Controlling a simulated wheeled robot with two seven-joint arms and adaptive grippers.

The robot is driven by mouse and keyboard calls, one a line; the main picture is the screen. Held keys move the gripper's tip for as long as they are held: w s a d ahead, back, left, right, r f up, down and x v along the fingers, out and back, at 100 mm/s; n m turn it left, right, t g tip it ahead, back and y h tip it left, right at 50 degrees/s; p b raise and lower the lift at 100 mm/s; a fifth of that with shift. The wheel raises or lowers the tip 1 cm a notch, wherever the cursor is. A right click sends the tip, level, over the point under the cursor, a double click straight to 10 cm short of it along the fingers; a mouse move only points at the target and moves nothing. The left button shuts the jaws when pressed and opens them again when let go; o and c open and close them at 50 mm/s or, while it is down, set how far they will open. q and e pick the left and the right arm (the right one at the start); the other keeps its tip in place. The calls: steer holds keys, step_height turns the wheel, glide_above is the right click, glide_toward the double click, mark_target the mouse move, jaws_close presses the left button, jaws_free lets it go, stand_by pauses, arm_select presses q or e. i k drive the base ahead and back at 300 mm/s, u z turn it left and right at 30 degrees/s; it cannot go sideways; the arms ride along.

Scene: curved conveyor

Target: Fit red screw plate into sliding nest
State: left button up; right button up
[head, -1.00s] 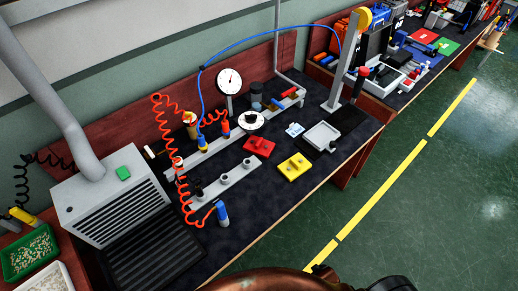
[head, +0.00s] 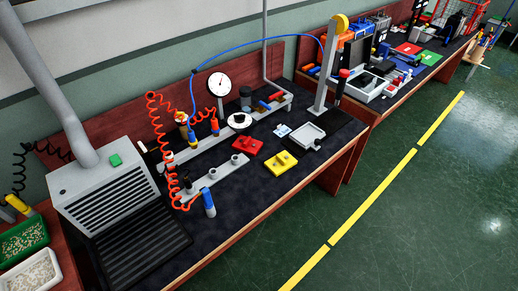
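A red plate (head: 247,146) with small raised parts on top lies on the dark mat of the workbench, near the middle of the head view. A yellow plate (head: 281,162) of similar shape lies just to its right and nearer the bench's front edge. A shallow light-grey square tray (head: 306,136) with a dark knob at its front corner stands further right, beside the column press; it may be the sliding nest, but I cannot be sure. The red plate is apart from this tray. Neither of my grippers is in view.
The grey column press (head: 322,82) rises behind the tray. A dial gauge (head: 221,85), coiled orange hoses (head: 157,125) and a grey rail with posts (head: 215,178) stand left of the plates. A grey vented box (head: 110,195) is far left. The green floor in front is clear.

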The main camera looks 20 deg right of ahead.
mark_target(309, 135)
steer(key=z, duration=1.15)
steer(key=i, duration=0.85)
steer(key=u, duration=1.75)
